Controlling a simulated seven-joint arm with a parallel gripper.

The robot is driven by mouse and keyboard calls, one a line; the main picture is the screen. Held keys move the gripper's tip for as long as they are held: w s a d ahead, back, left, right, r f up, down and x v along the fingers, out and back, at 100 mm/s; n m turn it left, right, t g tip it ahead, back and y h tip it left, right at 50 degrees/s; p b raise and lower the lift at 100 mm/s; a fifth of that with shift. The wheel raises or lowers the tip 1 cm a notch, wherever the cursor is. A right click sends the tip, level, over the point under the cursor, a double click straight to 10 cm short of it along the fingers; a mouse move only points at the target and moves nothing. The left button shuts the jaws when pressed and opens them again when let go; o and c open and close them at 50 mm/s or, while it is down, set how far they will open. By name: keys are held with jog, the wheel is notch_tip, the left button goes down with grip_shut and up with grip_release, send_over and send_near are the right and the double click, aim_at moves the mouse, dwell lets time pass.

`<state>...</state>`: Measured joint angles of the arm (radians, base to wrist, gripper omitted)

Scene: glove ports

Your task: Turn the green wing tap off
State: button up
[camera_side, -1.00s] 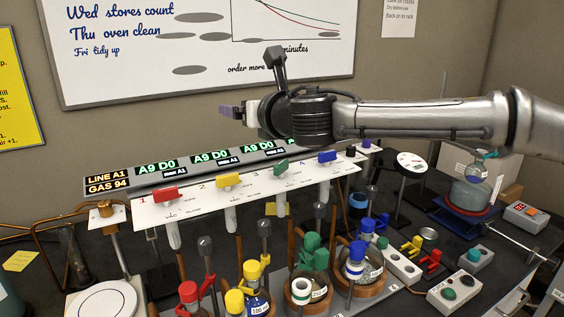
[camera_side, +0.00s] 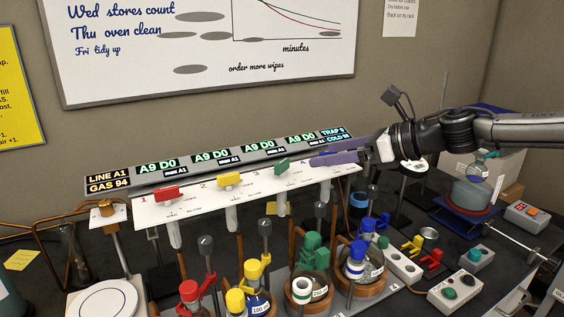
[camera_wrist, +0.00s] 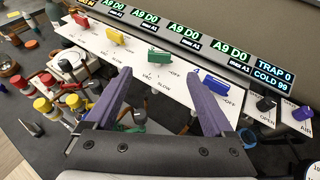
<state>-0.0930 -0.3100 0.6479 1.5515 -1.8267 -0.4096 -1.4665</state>
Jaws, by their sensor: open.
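The green wing tap (camera_side: 282,166) sits on the white sloped panel (camera_side: 255,192), third from the left, by the number 3. Its wing lies roughly along the row, slightly tilted. In the wrist view the green tap (camera_wrist: 157,53) shows beyond the gap between my fingertips, not touched. My gripper (camera_side: 314,160) is open and empty, its purple fingers reaching in from the right over the blue tap's end of the panel. In the wrist view my gripper (camera_wrist: 160,74) has its fingers well apart. The blue tap (camera_wrist: 213,83) is near the right fingertip and hidden in the side view.
A red tap (camera_side: 167,194) and a yellow tap (camera_side: 230,180) stand left of the green one. Displays (camera_side: 210,157) run behind the taps. Flasks with coloured caps (camera_side: 312,255) crowd below the panel.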

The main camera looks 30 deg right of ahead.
aim_at(283, 162)
jog(key=x, duration=1.2)
jog(key=shift+w+a, duration=0.15)
jog(key=c, duration=1.4)
